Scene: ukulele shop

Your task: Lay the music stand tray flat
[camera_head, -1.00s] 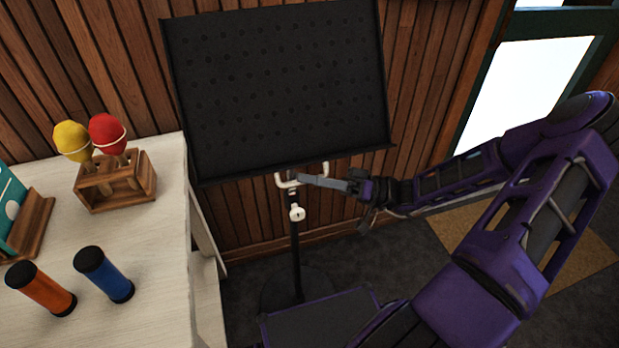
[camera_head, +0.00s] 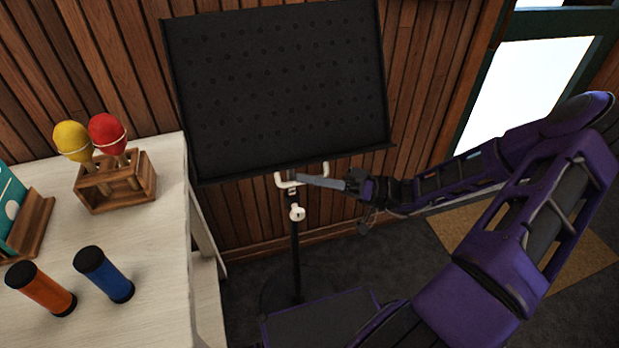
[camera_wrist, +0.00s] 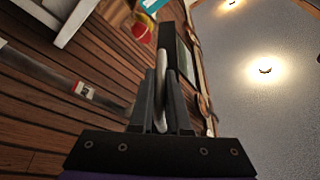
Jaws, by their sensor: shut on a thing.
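The music stand tray (camera_head: 280,85) is a black perforated panel, tilted steeply upright against the background of the wood wall. A white U-shaped handle (camera_head: 279,181) sits under its lower edge, at the top of the black pole (camera_head: 296,255). A white knob (camera_head: 297,213) is on the pole. My gripper (camera_head: 305,180) reaches in from the right, with its fingers at the handle below the tray. In the wrist view my gripper (camera_wrist: 161,95) is shut on a pale bar, the handle (camera_wrist: 162,70), between its two fingers. The tray shows edge-on behind it.
A pale wooden counter (camera_head: 160,235) stands at the left. It carries red and yellow maracas in a wooden holder (camera_head: 117,182), an orange shaker (camera_head: 41,289) and a blue shaker (camera_head: 104,274). A tan mat (camera_head: 575,250) lies on the floor at the right.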

